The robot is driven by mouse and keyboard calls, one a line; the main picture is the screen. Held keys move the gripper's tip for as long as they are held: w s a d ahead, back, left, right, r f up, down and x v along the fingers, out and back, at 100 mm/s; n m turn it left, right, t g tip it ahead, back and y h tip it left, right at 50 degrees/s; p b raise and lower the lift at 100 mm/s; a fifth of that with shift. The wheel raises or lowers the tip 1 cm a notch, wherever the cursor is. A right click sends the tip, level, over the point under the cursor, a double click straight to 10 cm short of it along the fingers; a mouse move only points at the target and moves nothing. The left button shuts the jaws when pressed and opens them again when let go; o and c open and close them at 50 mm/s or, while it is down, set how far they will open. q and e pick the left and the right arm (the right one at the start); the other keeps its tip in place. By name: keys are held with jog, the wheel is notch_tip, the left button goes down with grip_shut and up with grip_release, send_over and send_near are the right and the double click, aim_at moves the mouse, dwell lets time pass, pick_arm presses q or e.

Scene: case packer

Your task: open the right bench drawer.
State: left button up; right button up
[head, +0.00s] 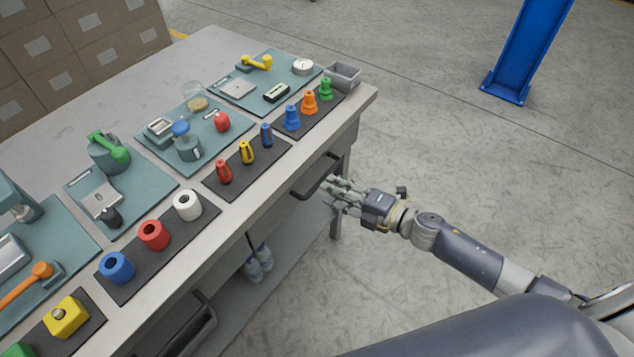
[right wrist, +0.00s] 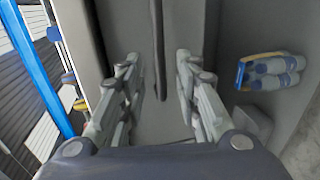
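The right bench drawer has a dark bar handle (head: 318,178) on the bench's front side, under the top near the far right corner. My right gripper (head: 337,190) is at this handle, reaching in from the right. In the right wrist view the fingers of the gripper (right wrist: 157,64) are apart, and a dark bar that looks like the handle (right wrist: 159,45) runs upright between their tips. I see no clear contact between fingers and bar. The drawer front is mostly hidden under the bench top's edge, and I see no clear gap. My left gripper is not in view.
The bench top (head: 222,222) carries mats with coloured parts and tools. Another dark drawer handle (head: 195,325) is nearer on the same side. Bottles (head: 258,262) stand on the lower shelf. A blue post (head: 525,50) stands at the back right. The floor (head: 470,160) beside the bench is clear.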

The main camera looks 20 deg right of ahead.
aim_at(318, 183)
jog(key=shift+x, duration=2.8)
grip_shut()
